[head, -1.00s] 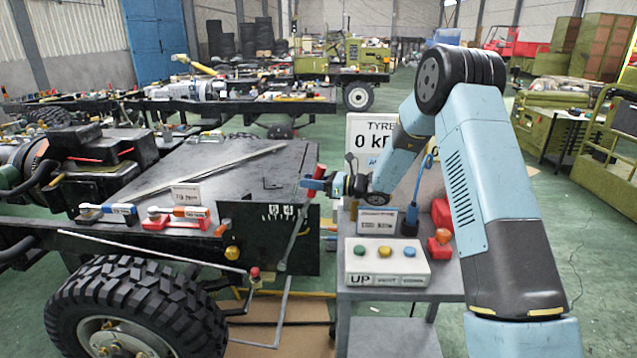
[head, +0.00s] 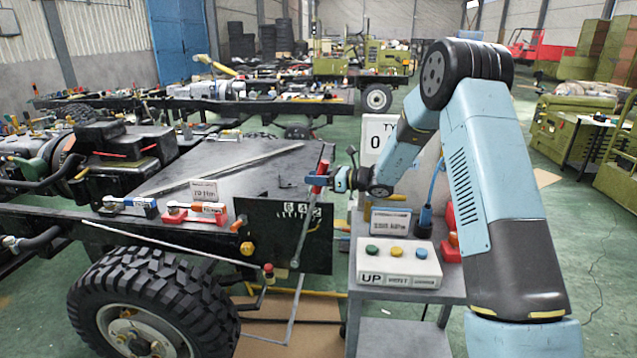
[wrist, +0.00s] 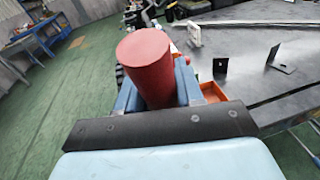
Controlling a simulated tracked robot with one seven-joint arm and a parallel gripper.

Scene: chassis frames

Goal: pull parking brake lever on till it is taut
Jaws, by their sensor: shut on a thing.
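The parking brake lever is a thin grey rod (head: 303,232) with a red handle (head: 319,174), standing in front of a black panel (head: 262,222) on the chassis side. In the head view it leans a little to the right at its top. My gripper (head: 326,184) is at the handle, with its blue fingers across it. In the wrist view the red handle (wrist: 147,65) stands between my two blue fingers (wrist: 155,95), which are shut on it. The fingers hide part of the handle.
A grey cart (head: 405,295) with a button box (head: 397,262) stands just right of the panel, under my arm. A big tyre (head: 150,305) is below the chassis at left. Torque tools (head: 195,212) lie on the frame. Green floor is open at right.

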